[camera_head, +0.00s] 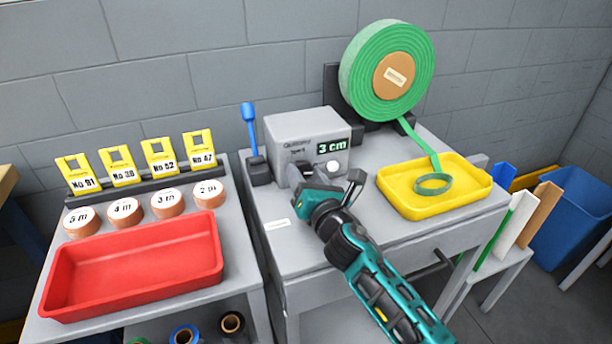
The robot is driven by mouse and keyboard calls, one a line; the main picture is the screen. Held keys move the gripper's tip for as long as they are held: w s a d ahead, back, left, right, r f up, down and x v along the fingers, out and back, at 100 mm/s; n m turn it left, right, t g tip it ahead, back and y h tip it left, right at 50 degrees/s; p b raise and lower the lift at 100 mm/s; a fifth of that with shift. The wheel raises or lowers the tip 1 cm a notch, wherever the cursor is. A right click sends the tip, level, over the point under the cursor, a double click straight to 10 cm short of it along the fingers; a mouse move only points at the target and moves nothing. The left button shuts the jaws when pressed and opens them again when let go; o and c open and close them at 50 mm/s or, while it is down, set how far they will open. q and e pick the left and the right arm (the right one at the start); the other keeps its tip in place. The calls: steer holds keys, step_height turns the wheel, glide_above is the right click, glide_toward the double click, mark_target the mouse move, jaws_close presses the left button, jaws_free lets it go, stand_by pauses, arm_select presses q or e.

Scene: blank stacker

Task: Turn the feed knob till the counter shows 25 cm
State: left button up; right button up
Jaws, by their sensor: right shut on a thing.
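The grey feed machine (300,127) stands on the middle table, and its counter (332,146) reads 3 cm in green. A small white round button (333,166) sits below the counter. My right gripper (302,176) reaches in from the lower right to the lower left of the machine's front. It is shut on what appears to be the dark feed knob (297,169). The gripper hides most of the knob and the contact. My left gripper is not in view.
A green strip roll (358,75) stands behind, its strip running down into a yellow tray (435,207). A blue-handled lever (250,130) stands left of the machine. The left table holds a red tray (135,290), copper-coloured discs (168,204) and yellow tags (121,163).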

steer(key=shift+f+m, duration=0.1)
steer(key=shift+m, duration=0.7)
steer(key=o, duration=1)
steer(key=shift+o, duration=0.2)
steer(key=shift+s, duration=0.1)
steer(key=p+v, duration=0.1)
steer(key=v, duration=1.1)
steer(key=shift+s+d, duration=0.15)
steer(key=shift+s, duration=0.2)
steer(key=shift+p, duration=0.3)
